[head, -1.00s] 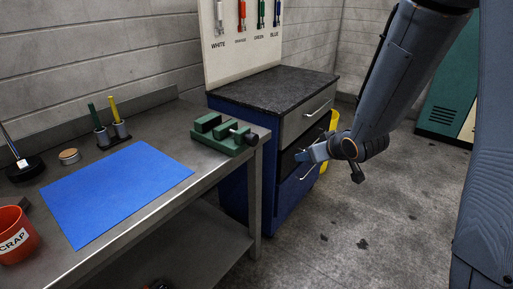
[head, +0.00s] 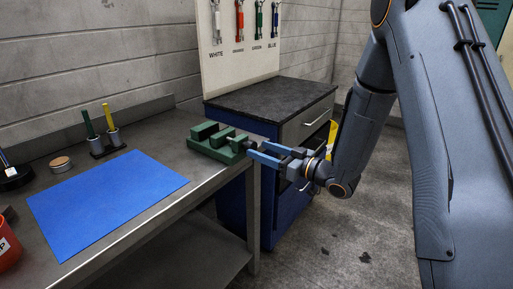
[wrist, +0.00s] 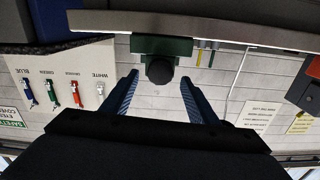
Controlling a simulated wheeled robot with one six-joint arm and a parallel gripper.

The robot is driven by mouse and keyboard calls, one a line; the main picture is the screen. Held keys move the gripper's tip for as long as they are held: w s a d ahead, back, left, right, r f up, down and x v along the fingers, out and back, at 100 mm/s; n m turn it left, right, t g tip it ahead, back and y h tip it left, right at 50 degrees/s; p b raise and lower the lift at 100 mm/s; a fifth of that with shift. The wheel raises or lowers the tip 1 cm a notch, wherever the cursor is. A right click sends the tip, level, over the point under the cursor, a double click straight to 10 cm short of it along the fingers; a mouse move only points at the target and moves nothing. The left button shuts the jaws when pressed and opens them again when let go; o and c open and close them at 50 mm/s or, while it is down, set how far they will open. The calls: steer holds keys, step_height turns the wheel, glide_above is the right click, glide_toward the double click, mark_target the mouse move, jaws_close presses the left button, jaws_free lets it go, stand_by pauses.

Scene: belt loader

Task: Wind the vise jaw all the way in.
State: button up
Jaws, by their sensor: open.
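The green vise (head: 213,154) sits at the right end of the grey workbench. Its movable jaw (head: 238,141) stands apart from the fixed jaw block (head: 204,130). My gripper (head: 257,151) is open at the bench's right end, its blue fingers pointing at the vise's handle end and partly hiding it. In the wrist view the round black handle (wrist: 160,70) appears centred between my open fingertips (wrist: 160,79), with a gap on each side. I cannot tell whether the tips reach past its face.
A blue mat (head: 108,200) covers the bench middle. A holder with a green and a yellow pen (head: 107,141), a round tin (head: 60,164) and a red scrap cup (head: 8,245) stand left. A dark-topped blue cabinet (head: 270,105) stands behind my gripper, below a tool board (head: 236,50).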

steer(key=shift+x, duration=1.45)
steer(key=c, duration=1)
steer(key=shift+c, duration=0.2)
steer(key=shift+m+p, duration=0.4)
steer(key=m+p, duration=0.1)
steer(key=m, duration=0.1)
steer(key=shift+d+m, duration=0.1)
steer(key=shift+m, duration=0.3)
steer(key=m+p, duration=0.2)
steer(key=m, duration=0.2)
steer(key=m+p, duration=0.1)
steer(key=m, duration=0.2)
steer(key=m+p, duration=0.1)
steer(key=m, duration=0.3)
steer(key=shift+w+f, duration=0.1)
steer(key=shift+f, duration=0.1)
steer(key=shift+d, duration=0.1)
